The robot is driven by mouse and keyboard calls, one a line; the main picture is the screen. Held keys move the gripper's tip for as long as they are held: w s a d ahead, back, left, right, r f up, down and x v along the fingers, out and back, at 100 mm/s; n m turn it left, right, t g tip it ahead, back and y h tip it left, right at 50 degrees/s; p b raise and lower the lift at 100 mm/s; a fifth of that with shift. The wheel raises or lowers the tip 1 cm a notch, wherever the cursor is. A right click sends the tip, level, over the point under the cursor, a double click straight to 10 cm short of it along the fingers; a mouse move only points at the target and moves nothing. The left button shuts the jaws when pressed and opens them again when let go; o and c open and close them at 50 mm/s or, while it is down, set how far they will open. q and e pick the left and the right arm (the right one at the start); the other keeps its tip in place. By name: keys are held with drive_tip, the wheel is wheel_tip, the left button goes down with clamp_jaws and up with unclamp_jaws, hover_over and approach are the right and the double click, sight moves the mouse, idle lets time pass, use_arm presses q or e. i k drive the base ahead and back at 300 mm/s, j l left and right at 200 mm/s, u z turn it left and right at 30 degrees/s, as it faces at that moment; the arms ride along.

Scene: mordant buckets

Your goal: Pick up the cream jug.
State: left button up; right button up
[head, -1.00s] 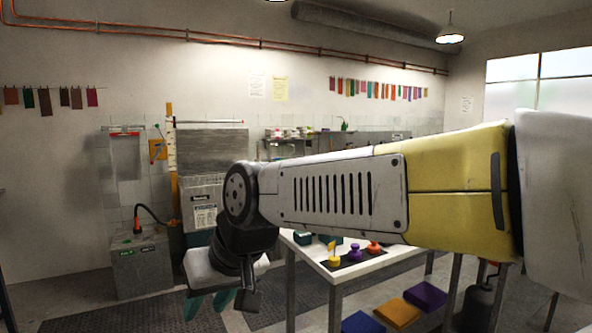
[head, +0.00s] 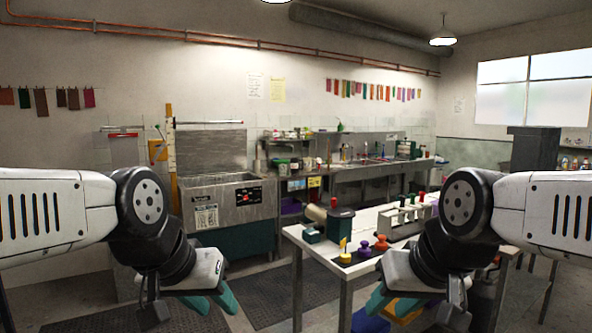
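I cannot pick out a cream jug with certainty. A small beige rounded object (head: 314,214) stands at the left end of the white table, too small to identify. My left gripper (head: 212,300) hangs at the lower left, away from the table, its two teal fingers apart with nothing seen between them. My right gripper (head: 387,302) hangs at the lower middle right, in front of the table's near edge. Its teal fingers look apart, though its wrist hides part of them.
The white table (head: 330,257) carries a dark green box-like device (head: 340,224), yellow, purple and orange knobbed pieces, and a pale rack (head: 405,217). A steel sink (head: 228,197) and a long cluttered counter (head: 362,170) line the back wall. Dark mats lie on the floor.

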sight(307, 161)
drive_tip(key=i+j+u, duration=0.25)
drive_tip(key=i+u, duration=0.3)
drive_tip(key=i, duration=0.2)
drive_tip(key=i+j+u, duration=0.25)
drive_tip(key=i, duration=0.75)
drive_tip(key=i+u, duration=0.25)
drive_tip(key=i, duration=0.75)
drive_tip(key=i+z, duration=0.2)
drive_tip(key=i, duration=0.4)
drive_tip(key=i+z, duration=0.2)
drive_tip(key=i, duration=0.4)
drive_tip(key=i+j+z, duration=0.15)
drive_tip(key=i, duration=0.4)
drive_tip(key=i+l+z, duration=0.2)
drive_tip(key=i, duration=0.3)
drive_tip(key=i+l+z, duration=0.2)
drive_tip(key=i, duration=0.3)
drive_tip(key=i+l+z, duration=0.15)
drive_tip(key=l, duration=0.3)
drive_tip(key=i+l+z, duration=0.15)
drive_tip(key=l, duration=0.25)
drive_tip(key=i+l+z, duration=0.2)
drive_tip(key=i+l, duration=0.2)
drive_tip(key=i, duration=0.15)
drive_tip(key=i+l, duration=0.2)
drive_tip(key=i, duration=0.2)
drive_tip(key=i+l, duration=0.25)
drive_tip(key=i+z, duration=0.05)
drive_tip(key=i, duration=0.05)
